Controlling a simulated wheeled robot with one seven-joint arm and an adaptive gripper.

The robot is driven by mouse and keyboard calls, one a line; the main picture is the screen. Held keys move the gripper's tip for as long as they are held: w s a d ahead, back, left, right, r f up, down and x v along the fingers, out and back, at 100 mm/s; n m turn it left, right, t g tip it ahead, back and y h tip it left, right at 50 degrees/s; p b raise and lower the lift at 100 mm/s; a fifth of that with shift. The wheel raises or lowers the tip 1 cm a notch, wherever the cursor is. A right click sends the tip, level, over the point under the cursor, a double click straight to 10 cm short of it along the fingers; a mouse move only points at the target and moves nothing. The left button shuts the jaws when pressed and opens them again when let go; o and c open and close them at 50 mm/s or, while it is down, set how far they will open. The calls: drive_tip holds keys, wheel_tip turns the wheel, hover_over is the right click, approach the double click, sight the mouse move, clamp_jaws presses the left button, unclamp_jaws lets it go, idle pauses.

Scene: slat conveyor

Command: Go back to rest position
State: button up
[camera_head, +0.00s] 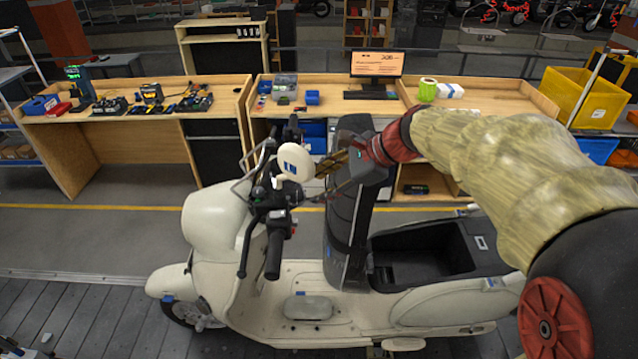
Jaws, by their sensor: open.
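My arm reaches in from the right in a yellowish sleeve. My gripper (324,174) is open, with its fingers pointing left. It is over the scooter, in front of the upper part of the raised black seat (345,235) as seen from here. Its fingertips overlap the round cream mirror (295,163) in the picture; I cannot tell whether they touch it. No object shows between the fingers. The cream scooter (217,225) stands upright, facing left, with its storage well (425,255) open behind the seat.
The black handlebar (273,253) sticks up close to my gripper. Wooden workbenches (125,93) with tools, a monitor (376,64) and a green tape roll (428,89) stand behind. A yellow bin (583,97) is at the right.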

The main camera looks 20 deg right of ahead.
drive_tip(key=s+f+n+g+h+b, duration=0.3)
drive_tip(key=s+f+n+h+b, duration=0.2)
drive_tip(key=s+f+n+b, duration=1.25)
drive_tip(key=s+a+f+n+t+b, duration=0.1)
drive_tip(key=s+a+f+b, duration=0.1)
drive_tip(key=f+b, duration=0.6)
drive_tip(key=s+a+f+n+t+h+b, duration=0.1)
drive_tip(key=s+a+f+n+b, duration=0.1)
drive_tip(key=f+b, duration=0.7)
wheel_tip(320, 180, down, 4)
drive_tip(key=shift+s+a+r, duration=0.2)
drive_tip(key=shift+s+r, duration=0.05)
drive_tip(key=shift+s, duration=0.5)
